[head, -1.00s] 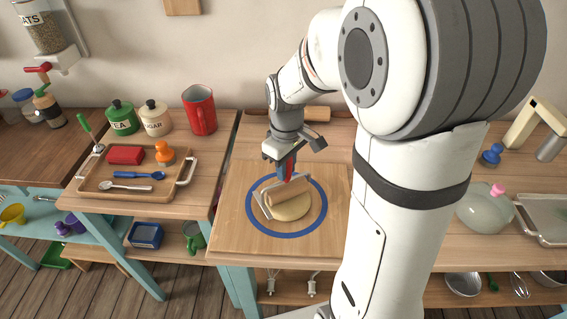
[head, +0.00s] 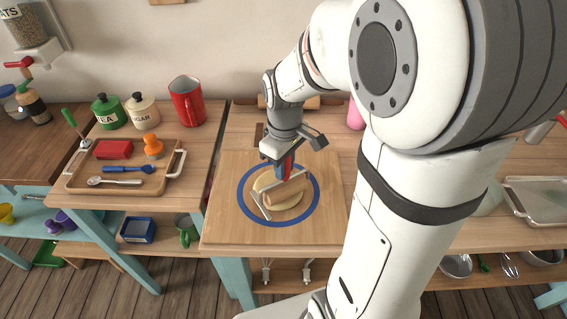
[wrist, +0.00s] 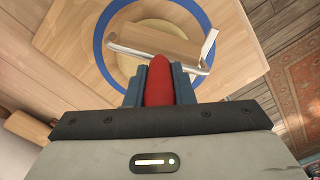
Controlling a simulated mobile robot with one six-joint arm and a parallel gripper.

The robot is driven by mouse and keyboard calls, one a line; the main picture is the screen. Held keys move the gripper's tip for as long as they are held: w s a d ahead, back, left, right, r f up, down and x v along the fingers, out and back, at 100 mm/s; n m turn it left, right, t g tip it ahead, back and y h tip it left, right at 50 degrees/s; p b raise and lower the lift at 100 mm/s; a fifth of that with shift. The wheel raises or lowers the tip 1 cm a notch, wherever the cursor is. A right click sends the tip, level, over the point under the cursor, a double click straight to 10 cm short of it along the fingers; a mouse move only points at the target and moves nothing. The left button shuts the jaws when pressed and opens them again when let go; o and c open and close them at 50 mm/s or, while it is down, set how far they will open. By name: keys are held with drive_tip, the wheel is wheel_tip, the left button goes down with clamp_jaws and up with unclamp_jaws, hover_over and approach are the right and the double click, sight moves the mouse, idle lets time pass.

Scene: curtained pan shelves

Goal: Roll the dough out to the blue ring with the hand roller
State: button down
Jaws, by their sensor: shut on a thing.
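The hand roller (head: 285,193) has a wooden cylinder in a metal frame and a red handle. My gripper (head: 285,172) is shut on the red handle, which shows between the jaws (wrist: 159,85) in the wrist view. The roller lies over the pale dough (head: 265,181), apparently touching it. The dough sits inside the blue ring (head: 247,211), with a gap between its visible edge and the ring. The wrist view shows the wooden cylinder (wrist: 160,42) across the dough (wrist: 127,63). The roller and gripper hide part of the dough.
The ring is on a wooden board (head: 221,232) on the worktable. A metal tray (head: 540,205) lies right.

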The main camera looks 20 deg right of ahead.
drive_tip(key=shift+s+f, duration=0.15)
drive_tip(key=shift+s, duration=0.05)
drive_tip(key=shift+w, duration=0.2)
drive_tip(key=shift+w+a, duration=0.2)
drive_tip(key=shift+w, duration=0.6)
drive_tip(key=shift+w+a, duration=0.2)
drive_tip(key=shift+w, duration=0.6)
drive_tip(key=shift+w, duration=0.15)
drive_tip(key=shift+w+a+f, duration=0.1)
drive_tip(key=shift+w+a, duration=0.1)
drive_tip(key=shift+w, duration=0.55)
drive_tip(key=shift+w+a, duration=0.15)
drive_tip(key=shift+w, duration=0.6)
drive_tip(key=shift+w+p, duration=0.1)
drive_tip(key=shift+p, duration=0.2)
drive_tip(key=shift+w+a, duration=0.1)
drive_tip(key=shift+w, duration=0.2)
